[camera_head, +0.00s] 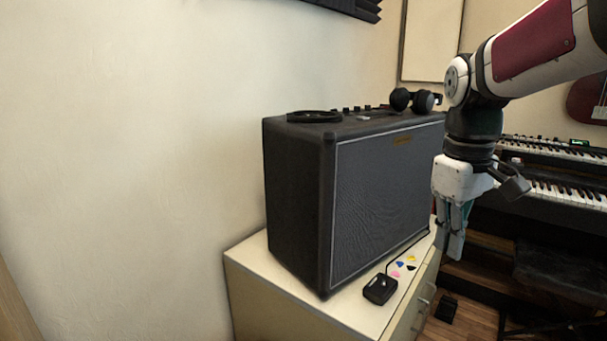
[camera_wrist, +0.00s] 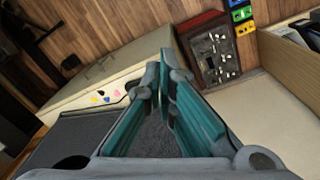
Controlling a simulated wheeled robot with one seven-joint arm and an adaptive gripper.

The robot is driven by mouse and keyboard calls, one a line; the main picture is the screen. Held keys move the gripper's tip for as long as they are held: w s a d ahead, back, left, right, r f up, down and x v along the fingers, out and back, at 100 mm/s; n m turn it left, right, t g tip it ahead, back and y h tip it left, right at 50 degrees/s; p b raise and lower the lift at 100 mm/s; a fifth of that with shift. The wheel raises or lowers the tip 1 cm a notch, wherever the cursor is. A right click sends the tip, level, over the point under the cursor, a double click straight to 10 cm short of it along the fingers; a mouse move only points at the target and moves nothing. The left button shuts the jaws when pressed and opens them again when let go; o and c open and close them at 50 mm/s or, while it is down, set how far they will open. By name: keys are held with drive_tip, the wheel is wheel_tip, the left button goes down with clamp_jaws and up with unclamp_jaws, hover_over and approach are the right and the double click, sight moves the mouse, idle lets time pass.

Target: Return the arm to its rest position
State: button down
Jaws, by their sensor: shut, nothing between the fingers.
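My arm reaches in from the upper right of the head view, its upper link white and dark red. My gripper (camera_head: 455,254) hangs from it, pointing down, in front of the right end of a large black amplifier (camera_head: 385,205). The fingers are teal and grey, shut, and hold nothing. In the wrist view the gripper (camera_wrist: 159,68) fills the lower middle, fingers together. The amplifier stands on a cream cabinet (camera_head: 262,262). I cannot tell whether the gripper is clear of the cabinet's edge.
A small black pedal (camera_head: 380,289) and several coloured picks (camera_head: 403,266) lie on the cabinet top. Headphones (camera_head: 414,100) rest on the amplifier. Keyboards (camera_head: 560,186) stand at the right behind my arm. A control box (camera_wrist: 211,52) lies on the floor. The wall side at left is clear.

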drive_tip(key=s+a+f+m, duration=0.2)
drive_tip(key=s+f+m, duration=0.1)
drive_tip(key=s, duration=1.1)
drive_tip(key=s+a+f+m, duration=0.2)
drive_tip(key=s+a, duration=0.1)
drive_tip(key=s, duration=1.1)
wheel_tip(320, 180, up, 28)
drive_tip(key=d+t+p, duration=0.1)
drive_tip(key=t+p, duration=0.2)
drive_tip(key=p, duration=2.3)
drive_tip(key=shift+t+y+p, duration=0.3)
drive_tip(key=shift+t, duration=0.1)
drive_tip(key=shift+w, duration=0.1)
